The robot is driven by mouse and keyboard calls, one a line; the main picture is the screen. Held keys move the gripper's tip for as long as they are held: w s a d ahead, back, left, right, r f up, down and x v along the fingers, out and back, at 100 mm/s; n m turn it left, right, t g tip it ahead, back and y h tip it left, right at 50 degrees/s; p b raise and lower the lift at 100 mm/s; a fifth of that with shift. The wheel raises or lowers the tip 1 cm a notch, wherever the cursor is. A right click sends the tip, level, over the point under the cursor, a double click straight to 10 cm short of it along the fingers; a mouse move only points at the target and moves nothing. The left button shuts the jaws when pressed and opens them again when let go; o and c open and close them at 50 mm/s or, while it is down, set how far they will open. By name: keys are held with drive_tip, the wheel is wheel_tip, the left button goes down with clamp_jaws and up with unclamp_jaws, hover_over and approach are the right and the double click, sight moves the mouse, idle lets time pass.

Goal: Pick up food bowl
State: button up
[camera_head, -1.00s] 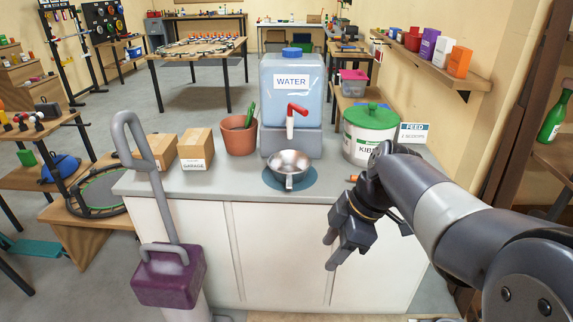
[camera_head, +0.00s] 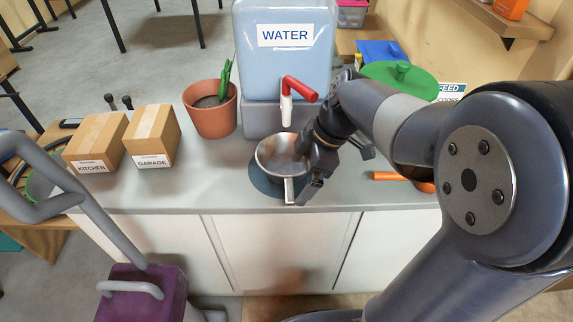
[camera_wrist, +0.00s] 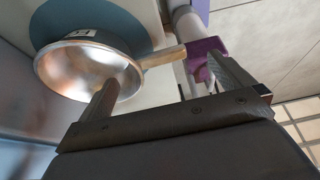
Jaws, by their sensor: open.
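The food bowl (camera_head: 274,154) is a shiny metal bowl with a short handle facing the counter's front. It rests upright on a round blue-teal mat (camera_head: 259,178) below the water dispenser's red tap. My gripper (camera_head: 305,186) is at the bowl's right front side, and the arm hides part of the bowl's right rim. In the wrist view the bowl (camera_wrist: 85,68) is at upper left, with its handle (camera_wrist: 163,57) pointing right. My gripper (camera_wrist: 168,82) is open there, one finger overlapping the bowl and the other past the handle. I cannot tell if either finger touches.
The water dispenser (camera_head: 285,70) stands behind the bowl. A potted cactus (camera_head: 211,113) and two cardboard boxes, KITCHEN (camera_head: 95,143) and GARAGE (camera_head: 153,136), stand left. A green-lidded bin (camera_head: 400,76) and an orange-handled item (camera_head: 388,176) are right. The counter (camera_head: 210,190) is clear left of the mat.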

sight(291, 187)
drive_tip(key=shift+w+b+x, duration=0.15)
drive_tip(key=shift+x, duration=1.25)
drive_tip(key=shift+w+b+x, duration=0.15)
drive_tip(key=shift+x, duration=1.2)
drive_tip(key=shift+c, duration=0.2)
drive_tip(key=c, duration=1.2)
drive_tip(key=shift+r, duration=0.35)
